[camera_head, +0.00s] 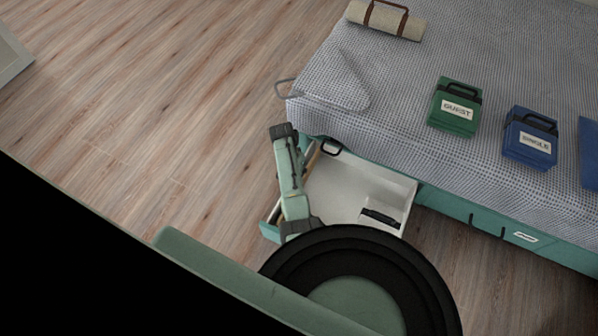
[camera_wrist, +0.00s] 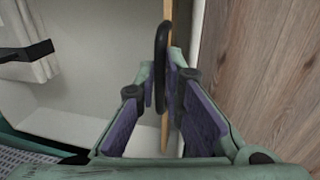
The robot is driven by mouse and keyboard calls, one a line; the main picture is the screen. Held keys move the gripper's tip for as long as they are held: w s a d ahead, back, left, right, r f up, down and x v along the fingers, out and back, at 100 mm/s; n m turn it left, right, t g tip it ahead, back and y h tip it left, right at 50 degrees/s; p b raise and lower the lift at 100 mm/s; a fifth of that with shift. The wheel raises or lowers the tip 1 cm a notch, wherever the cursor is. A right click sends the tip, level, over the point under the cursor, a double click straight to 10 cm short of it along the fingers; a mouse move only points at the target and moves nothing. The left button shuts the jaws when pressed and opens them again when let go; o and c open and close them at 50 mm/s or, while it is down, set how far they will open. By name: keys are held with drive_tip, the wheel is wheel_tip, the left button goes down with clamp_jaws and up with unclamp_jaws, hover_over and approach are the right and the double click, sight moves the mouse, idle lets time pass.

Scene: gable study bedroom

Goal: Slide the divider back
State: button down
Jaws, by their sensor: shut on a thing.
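The divider is a thin light-wood panel (camera_wrist: 167,25) with a black loop handle (camera_wrist: 161,65), seen edge-on in the wrist view. My gripper (camera_wrist: 163,88) is shut on the handle, its purple-lined fingers on either side of it. In the head view a strip of the wooden divider (camera_head: 312,158) shows beside my arm, near the left side of the open white-lined drawer (camera_head: 340,190). My arm hides much of the divider and the fingertips there.
A white folded bundle with a black strap (camera_head: 385,213) lies at the drawer's right; the drawer floor between is clear. The bed (camera_head: 380,85) bears a green GUEST case (camera_head: 455,106), a blue SINGLE case (camera_head: 530,138) and a beige roll (camera_head: 385,19). Wooden floor (camera_head: 150,100) is open at left.

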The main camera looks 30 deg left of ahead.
drive_tip(key=c, duration=1.7)
unclamp_jaws()
drive_tip(key=r, duration=0.4)
drive_tip(key=a+r, duration=0.1)
drive_tip(key=r, duration=0.3)
drive_tip(key=a+r, duration=0.1)
drive_tip(key=r, duration=0.2)
drive_tip(key=shift+a+r, duration=0.15)
drive_tip(key=shift+r, duration=0.25)
